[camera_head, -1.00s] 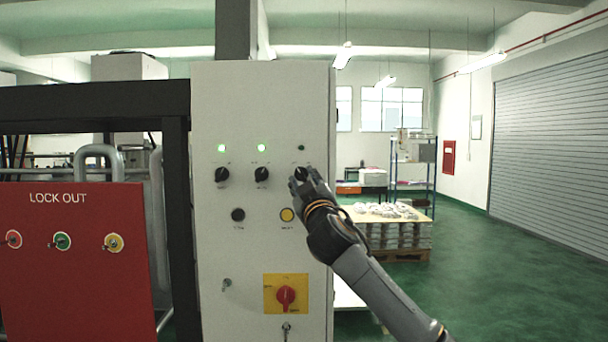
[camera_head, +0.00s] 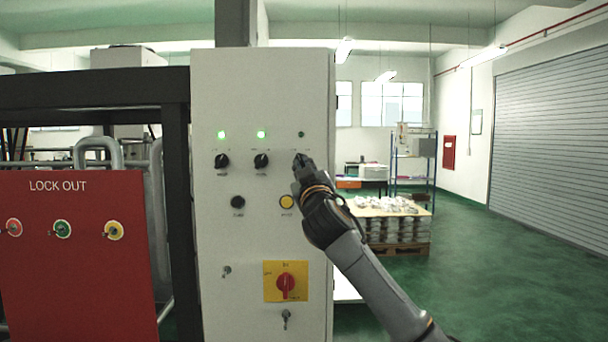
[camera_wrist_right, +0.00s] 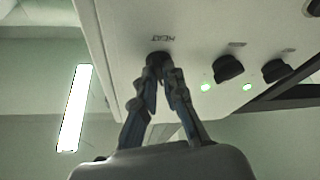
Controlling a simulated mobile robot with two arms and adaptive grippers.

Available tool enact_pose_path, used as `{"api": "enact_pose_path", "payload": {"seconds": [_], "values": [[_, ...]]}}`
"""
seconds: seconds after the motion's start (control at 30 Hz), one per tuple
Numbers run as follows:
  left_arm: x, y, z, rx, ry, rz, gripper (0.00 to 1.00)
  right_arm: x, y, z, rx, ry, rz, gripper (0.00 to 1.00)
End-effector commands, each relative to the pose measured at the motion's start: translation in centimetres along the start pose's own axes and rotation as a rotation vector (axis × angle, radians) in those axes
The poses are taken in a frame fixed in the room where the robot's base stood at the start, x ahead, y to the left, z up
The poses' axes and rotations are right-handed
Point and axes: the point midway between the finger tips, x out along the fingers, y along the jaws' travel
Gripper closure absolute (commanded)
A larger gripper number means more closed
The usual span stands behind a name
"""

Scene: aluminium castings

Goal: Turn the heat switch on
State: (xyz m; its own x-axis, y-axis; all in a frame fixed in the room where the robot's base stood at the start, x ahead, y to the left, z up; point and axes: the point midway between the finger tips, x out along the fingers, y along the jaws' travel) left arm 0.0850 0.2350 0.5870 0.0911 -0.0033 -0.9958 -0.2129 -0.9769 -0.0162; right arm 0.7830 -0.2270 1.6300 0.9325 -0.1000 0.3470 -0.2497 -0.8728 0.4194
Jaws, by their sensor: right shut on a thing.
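The heat switch (camera_wrist_right: 158,58) is a black rotary knob on the light grey control cabinet (camera_head: 262,100). The word HEAT shows upside down beside it in the right wrist view. My right gripper (camera_head: 300,160) is at this knob, the rightmost of the upper row, and hides most of it in the head view. In the right wrist view the two fingers (camera_wrist_right: 160,66) are shut on the knob's sides. The small indicator lamp (camera_head: 301,134) above it is dark. The knob's angle is hard to tell. My left gripper is not in view.
Two more black knobs (camera_head: 222,161) (camera_head: 261,160) sit left of the heat switch, under lit green lamps (camera_head: 222,134) (camera_head: 261,134). Below are a black button (camera_head: 238,202), a yellow button (camera_head: 286,202) and a red main switch (camera_head: 286,282). A red lock-out board (camera_head: 75,260) stands left.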

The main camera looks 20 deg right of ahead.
Motion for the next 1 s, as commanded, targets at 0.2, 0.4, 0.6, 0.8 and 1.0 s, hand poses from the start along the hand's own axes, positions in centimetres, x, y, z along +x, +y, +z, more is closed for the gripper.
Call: {"api": "enact_pose_path", "payload": {"seconds": [0.2, 0.4, 0.6, 0.8, 1.0], "values": [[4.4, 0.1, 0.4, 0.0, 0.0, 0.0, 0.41, -0.3, -0.7, 0.6, 0.158, 0.002, 0.063, 1.0], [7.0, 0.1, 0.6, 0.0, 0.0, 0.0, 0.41, -0.2, -0.8, 0.3, 0.332, 0.001, 0.133, 1.0], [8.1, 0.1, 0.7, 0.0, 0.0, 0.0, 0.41, 0.0, -0.9, 0.0, 0.503, -0.001, 0.205, 1.0], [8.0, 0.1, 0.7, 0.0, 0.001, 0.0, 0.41, 0.1, -0.8, -0.4, 0.658, 0.0, 0.27, 1.0], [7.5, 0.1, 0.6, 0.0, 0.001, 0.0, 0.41, 0.2, -0.8, -0.6, 0.779, 0.001, 0.321, 1.0]]}}
